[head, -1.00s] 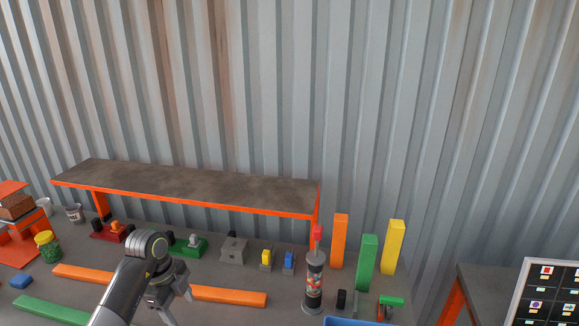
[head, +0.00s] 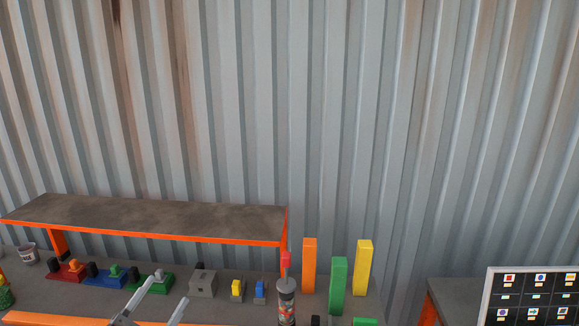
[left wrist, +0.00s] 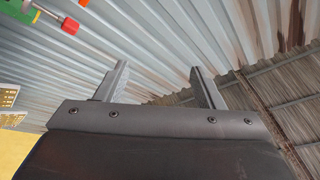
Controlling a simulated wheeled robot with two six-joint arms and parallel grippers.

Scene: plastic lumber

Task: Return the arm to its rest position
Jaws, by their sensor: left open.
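My left gripper (head: 155,308) shows at the bottom of the head view, its two fingers apart and pointing up, with nothing between them. It is in front of the green base block (head: 152,283) as seen from the head. In the left wrist view its two fingers (left wrist: 152,88) are spread and empty against the corrugated wall. The rest of the left arm is below the head view. My right gripper is not in view.
A workbench carries an orange-edged shelf (head: 150,218), small red, blue and green blocks, a grey block (head: 203,282), a red-capped tube (head: 286,300) and upright orange (head: 309,265), green (head: 338,285) and yellow (head: 363,267) planks. A panel of pictures (head: 535,297) stands at right.

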